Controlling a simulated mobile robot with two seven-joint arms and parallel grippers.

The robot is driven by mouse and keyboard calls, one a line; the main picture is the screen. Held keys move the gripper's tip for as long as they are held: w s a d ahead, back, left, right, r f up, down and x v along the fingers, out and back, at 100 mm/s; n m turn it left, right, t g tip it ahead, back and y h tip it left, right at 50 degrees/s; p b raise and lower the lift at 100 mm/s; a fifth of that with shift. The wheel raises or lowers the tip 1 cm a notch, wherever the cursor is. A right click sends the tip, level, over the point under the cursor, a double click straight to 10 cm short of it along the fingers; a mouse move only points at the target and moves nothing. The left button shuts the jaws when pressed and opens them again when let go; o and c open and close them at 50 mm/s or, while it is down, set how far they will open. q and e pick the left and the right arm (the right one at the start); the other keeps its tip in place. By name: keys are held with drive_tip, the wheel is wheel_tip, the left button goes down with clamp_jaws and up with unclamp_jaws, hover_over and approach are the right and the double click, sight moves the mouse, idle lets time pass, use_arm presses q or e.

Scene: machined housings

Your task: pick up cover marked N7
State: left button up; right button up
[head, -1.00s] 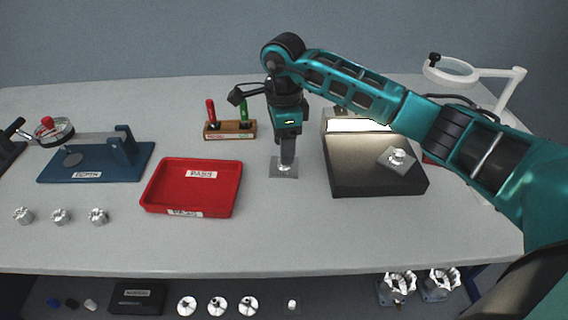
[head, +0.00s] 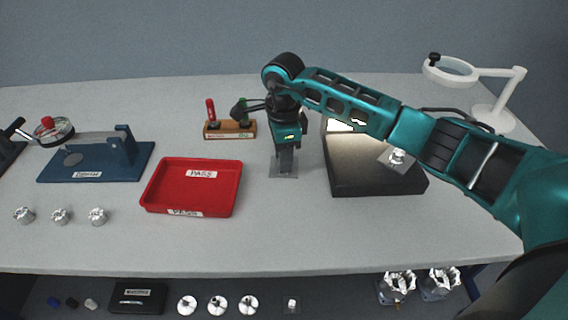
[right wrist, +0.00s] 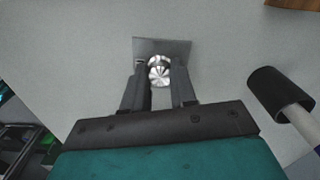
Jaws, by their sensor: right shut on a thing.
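A square grey metal cover (right wrist: 176,47) with a round silver knob lies under my right gripper; its plate also shows in the head view (head: 284,172), on the table between the red tray and the dark box. My right gripper (right wrist: 162,78) points down with its fingers shut on the knob. No N7 mark can be read on this cover. A second plate with a silver knob (head: 397,157) sits on the dark box (head: 375,183), its mark also unreadable. My left gripper does not show.
A red PASS tray (head: 192,202) stands left of the gripper. A wooden rack (head: 222,135) with red and green handles stands behind. A blue fixture (head: 95,165) and several small silver parts are at left, a white ring lamp (head: 497,115) at right.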

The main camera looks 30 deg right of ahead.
clamp_jaws()
